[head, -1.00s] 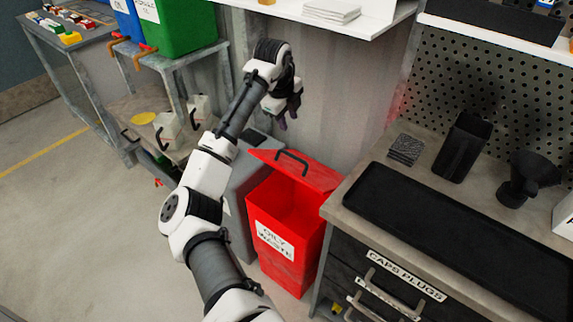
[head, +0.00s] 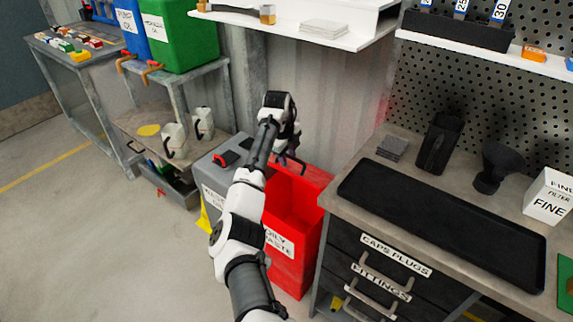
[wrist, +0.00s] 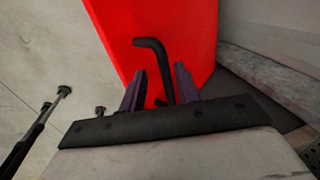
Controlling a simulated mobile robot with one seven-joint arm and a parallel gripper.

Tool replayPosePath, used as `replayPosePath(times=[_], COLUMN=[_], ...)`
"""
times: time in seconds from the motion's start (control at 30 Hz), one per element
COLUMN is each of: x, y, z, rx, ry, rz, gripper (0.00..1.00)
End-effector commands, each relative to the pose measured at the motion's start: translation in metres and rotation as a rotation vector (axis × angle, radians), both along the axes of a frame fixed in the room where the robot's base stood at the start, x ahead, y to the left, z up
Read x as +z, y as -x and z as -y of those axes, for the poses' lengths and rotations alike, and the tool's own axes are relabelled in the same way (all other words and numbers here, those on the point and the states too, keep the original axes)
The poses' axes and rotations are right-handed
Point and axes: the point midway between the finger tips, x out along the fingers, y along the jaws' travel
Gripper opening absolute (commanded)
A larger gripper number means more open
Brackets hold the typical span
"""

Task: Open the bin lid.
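The red oily waste bin (head: 290,240) stands between a grey bin and the workbench, and its inside shows from above. Its red lid (head: 313,174) is raised at the back, partly hidden by my arm in the head view. My gripper (head: 292,160) is at the lid. In the wrist view, the red lid (wrist: 185,30) fills the upper middle, with its black bent handle (wrist: 152,50) standing out from it. The fingers of my gripper (wrist: 160,85) are apart, and part of the handle shows between them with gaps at the sides. Contact with the handle is unclear.
The workbench with a black tray (head: 440,215) is close on the right of the bin. A grey bin (head: 215,170) stands on the left. A white shelf (head: 310,32) is above and behind my gripper. Open floor (head: 120,240) lies to the left.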

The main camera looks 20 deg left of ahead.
Motion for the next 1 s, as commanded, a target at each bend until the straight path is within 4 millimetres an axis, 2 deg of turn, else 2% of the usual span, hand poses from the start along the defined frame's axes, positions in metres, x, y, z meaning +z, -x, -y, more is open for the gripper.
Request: replayPosePath(times=[0.23, 0.7, 0.87, 1.0], x=[-0.013, -0.012, 0.006, 0.040], y=[-0.002, -0.002, -0.002, -0.002], z=[0.003, 0.002, 0.002, 0.002], rx=[-0.006, -0.006, -0.006, -0.006], ry=[-0.002, -0.003, -0.003, -0.003], rz=[-0.018, -0.018, -0.017, -0.017], gripper=[0.32, 0.32, 0.32, 0.32])
